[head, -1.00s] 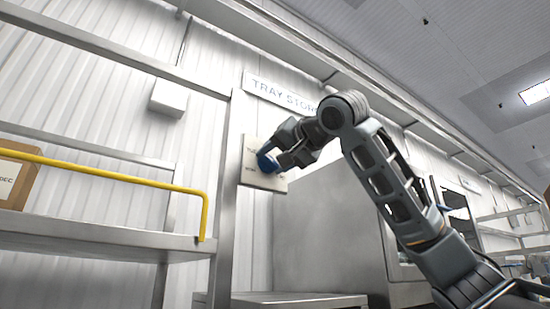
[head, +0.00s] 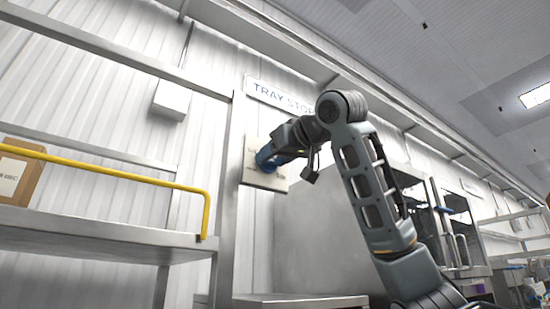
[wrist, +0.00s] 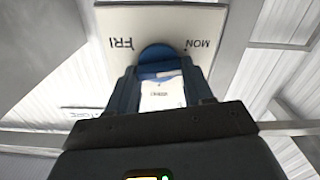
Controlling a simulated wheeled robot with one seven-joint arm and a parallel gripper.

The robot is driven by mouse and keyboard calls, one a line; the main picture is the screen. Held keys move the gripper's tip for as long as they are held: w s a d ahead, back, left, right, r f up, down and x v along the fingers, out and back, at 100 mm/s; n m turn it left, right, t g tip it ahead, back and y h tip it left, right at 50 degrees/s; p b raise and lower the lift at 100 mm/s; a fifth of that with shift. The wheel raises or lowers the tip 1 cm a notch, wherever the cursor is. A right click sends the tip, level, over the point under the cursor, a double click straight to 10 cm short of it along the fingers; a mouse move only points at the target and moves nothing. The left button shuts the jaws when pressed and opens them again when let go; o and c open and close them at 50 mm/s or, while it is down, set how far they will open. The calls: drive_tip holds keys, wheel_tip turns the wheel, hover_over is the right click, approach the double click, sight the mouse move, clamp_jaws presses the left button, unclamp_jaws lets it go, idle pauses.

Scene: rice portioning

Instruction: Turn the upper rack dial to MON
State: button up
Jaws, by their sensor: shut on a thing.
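A cream dial plate (head: 252,177) is mounted on the upright post below the tray storage sign. It carries a round blue dial (head: 264,160). My gripper (head: 276,155) is shut on the blue dial. In the wrist view the dial (wrist: 157,50) sits between my two blue-grey fingers (wrist: 160,76), against the plate (wrist: 150,17). The label MON (wrist: 200,46) is to the right of the dial and FRI (wrist: 122,43) to the left, both rotated in this view. Part of another label shows between the fingers. Where the dial points is hidden.
A shelf (head: 110,237) with a yellow rail (head: 110,176) and a cardboard box (head: 20,175) is at the left. A large grey cabinet (head: 320,230) stands right of the post. The sign (head: 275,93) is just above the plate.

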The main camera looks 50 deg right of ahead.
drive_tip(key=shift+a+f+n, duration=0.1)
drive_tip(key=shift+n, duration=1.9)
drive_tip(key=o, duration=1)
drive_tip(key=shift+o, duration=0.2)
drive_tip(key=b+v, duration=0.2)
drive_tip(key=v, duration=0.5)
drive_tip(key=shift+s, duration=0.4)
drive_tip(key=shift+a, duration=0.15)
